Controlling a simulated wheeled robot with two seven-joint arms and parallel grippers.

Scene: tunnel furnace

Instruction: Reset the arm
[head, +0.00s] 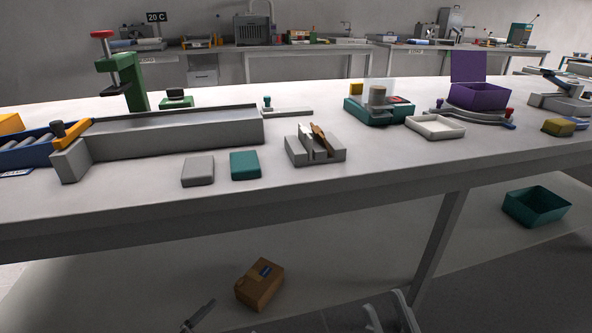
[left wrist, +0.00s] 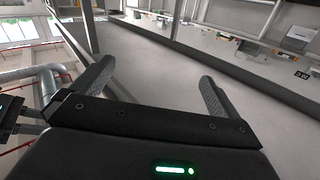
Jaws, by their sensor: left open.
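My left gripper shows in the left wrist view (left wrist: 156,75) with its two dark ridged fingers spread apart and nothing between them. In the head view only a dark piece of the left gripper (head: 199,315) shows at the bottom edge. My right gripper (head: 383,300) shows at the bottom edge of the head view. Its two pale fingers stand apart with nothing between them. Both grippers appear in front of the table, lower in the picture than its top, and no object is held. The rest of both arms is out of the head view.
The long white table (head: 110,205) crosses the head view. On it stand a grey trough (head: 190,135), a green press (head: 128,85), a slotted grey block (head: 315,150) and a purple box (head: 480,97). A brown carton (head: 258,288) and a teal bin (head: 537,206) are below.

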